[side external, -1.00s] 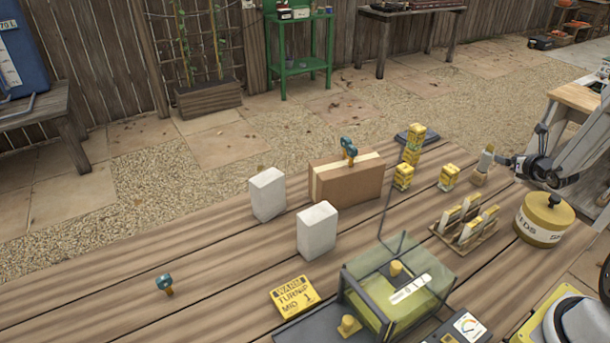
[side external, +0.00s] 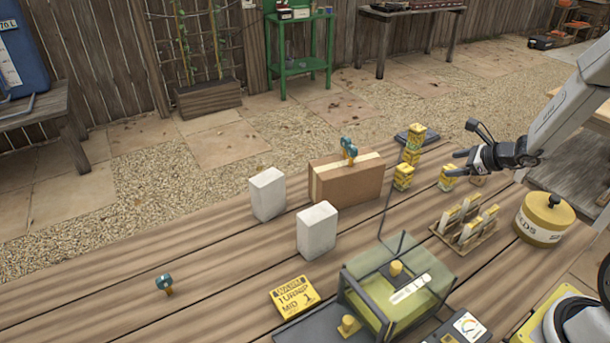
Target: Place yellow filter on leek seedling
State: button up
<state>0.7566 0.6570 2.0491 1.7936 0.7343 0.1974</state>
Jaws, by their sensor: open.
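My gripper (side external: 464,152) is open at the right of the table, with its fingers pointing left, level with or above a small yellow patterned block (side external: 447,180). I cannot tell whether it touches that block; nothing shows held between the fingers. A clear yellow-green box-like cover (side external: 365,297) with a dark frame stands at the front middle and may be the yellow filter. A yellow knob and a white tag show on it. I cannot tell which thing is the leek seedling. A yellow card (side external: 294,296) reading "WARM TURNIP MID" lies left of the cover.
A stack of yellow blocks (side external: 413,143) and another block (side external: 403,177) stand left of my gripper. A rack of tags (side external: 465,228) and a yellow seed tin (side external: 540,219) are nearer. A cardboard box (side external: 345,184) and white blocks (side external: 317,230) stand mid-table. The left table is mostly clear.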

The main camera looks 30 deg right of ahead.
jog(key=s+a+r+n+g, duration=0.1)
jog(key=s+a+n, duration=0.3)
jog(key=a+n, duration=0.4)
jog(key=s+a+r+n+g+h, duration=0.1)
jog(key=s+a+r+n+g, duration=0.1)
jog(key=s+a+n+g, duration=0.2)
jog(key=s+a+r+n+g+h, duration=0.1)
jog(key=s+a+n, duration=0.4)
jog(key=a+n, duration=0.6)
jog(key=n+g, duration=0.1)
jog(key=n, duration=0.5)
jog(key=shift+s+a+r+n+g, duration=0.3)
jog(key=shift+s+r, duration=0.05)
jog(key=shift+r, duration=0.05)
